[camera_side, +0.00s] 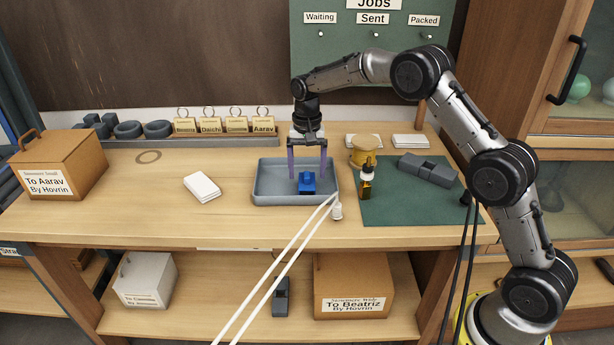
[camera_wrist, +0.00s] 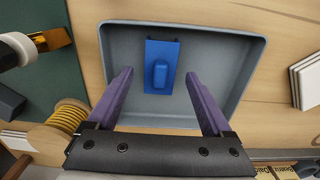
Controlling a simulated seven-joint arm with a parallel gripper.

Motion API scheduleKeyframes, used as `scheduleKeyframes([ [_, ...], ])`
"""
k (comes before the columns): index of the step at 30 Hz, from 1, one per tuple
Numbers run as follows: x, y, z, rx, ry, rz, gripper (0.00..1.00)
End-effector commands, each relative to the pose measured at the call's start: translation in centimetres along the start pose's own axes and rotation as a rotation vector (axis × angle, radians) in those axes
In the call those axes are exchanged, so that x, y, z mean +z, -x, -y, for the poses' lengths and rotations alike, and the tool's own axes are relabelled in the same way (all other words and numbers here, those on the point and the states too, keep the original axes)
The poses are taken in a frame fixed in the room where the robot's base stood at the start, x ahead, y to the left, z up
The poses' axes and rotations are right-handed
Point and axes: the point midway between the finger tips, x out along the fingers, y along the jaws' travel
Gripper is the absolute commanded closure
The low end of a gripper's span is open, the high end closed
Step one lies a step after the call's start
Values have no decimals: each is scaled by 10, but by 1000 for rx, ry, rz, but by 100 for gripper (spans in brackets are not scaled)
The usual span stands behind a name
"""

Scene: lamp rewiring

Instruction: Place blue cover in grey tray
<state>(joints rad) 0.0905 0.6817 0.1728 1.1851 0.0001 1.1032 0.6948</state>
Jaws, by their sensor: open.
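The blue cover (camera_side: 307,183) lies inside the grey tray (camera_side: 264,198), right of the tray's middle in the side view. In the wrist view the blue cover (camera_wrist: 161,66) rests flat on the floor of the grey tray (camera_wrist: 116,38), with its raised block facing up. My gripper (camera_side: 307,178) is over the tray with its two purple fingers pointing down. The fingers are spread apart and empty. In the wrist view my gripper (camera_wrist: 161,100) has its fingers on either side of the cover, apart from it.
Two white cables (camera_side: 283,262) run up to a white connector (camera_side: 337,211) by the tray's right front corner. White cards (camera_side: 202,187) lie left of the tray.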

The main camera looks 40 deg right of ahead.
Motion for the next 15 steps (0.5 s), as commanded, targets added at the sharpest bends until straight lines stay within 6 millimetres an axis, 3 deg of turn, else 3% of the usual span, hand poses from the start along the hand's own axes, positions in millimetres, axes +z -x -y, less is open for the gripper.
scheduleKeyframes([
  [9,-1,67,1,-3,0,-4,16],
  [15,0,91,0,-2,0,-2,16],
])
